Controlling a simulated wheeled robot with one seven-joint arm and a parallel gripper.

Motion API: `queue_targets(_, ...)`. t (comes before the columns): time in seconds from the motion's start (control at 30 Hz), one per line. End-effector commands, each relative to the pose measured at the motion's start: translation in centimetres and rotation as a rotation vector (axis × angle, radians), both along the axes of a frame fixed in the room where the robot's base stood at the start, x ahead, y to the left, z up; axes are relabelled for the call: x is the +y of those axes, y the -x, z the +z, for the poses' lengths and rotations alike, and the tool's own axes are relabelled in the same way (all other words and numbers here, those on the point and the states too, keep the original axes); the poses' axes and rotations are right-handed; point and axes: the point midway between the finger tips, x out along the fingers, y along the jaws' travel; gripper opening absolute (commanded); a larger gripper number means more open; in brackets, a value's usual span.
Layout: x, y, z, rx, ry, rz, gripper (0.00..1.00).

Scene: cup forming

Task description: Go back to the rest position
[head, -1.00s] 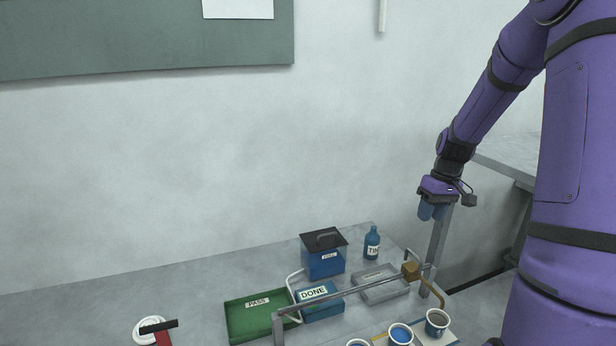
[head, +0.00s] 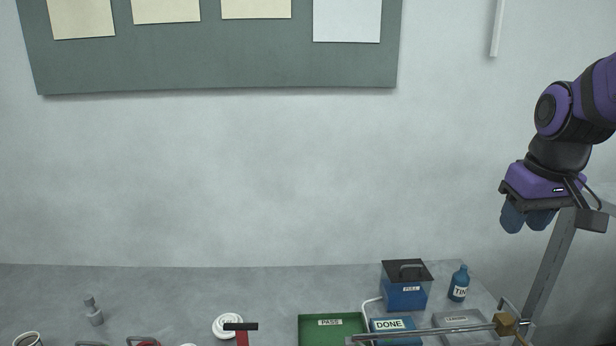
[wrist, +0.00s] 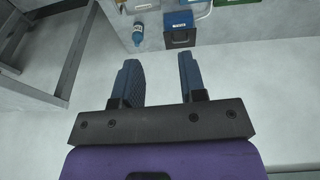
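My gripper (head: 527,216) hangs in the air at the right of the head view, fingers pointing down, above and to the right of the bench items. In the wrist view its two blue fingers (wrist: 160,82) stand apart with nothing between them. Beyond the fingertips, the wrist view shows the blue bottle and the dark-lidded box, well clear of the fingers.
A blue bottle (head: 460,284), a blue box with dark lid (head: 405,298), a blue DONE box (head: 392,325), a green PASS tray (head: 310,332) and a metal rail (head: 440,331) occupy the bench's right part. A frame post (head: 553,262) stands close below my gripper.

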Motion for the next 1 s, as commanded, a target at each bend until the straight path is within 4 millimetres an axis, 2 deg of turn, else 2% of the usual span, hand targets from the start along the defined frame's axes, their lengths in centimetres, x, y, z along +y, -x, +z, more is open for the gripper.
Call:
queue_targets(0.03,1.0,1.1,0.8,-0.027,0.006,0.005,0.38)
queue_targets(0.2,3.4,4.7,2.4,-0.099,0.008,0.004,0.38)
queue_targets(0.5,5.9,10.4,3.6,-0.211,-0.023,0.000,0.38)
queue_targets(0.7,6.3,11.9,3.6,-0.239,-0.039,-0.002,0.38)
queue_targets(1.0,6.3,12.0,3.6,-0.240,-0.040,-0.003,0.38)
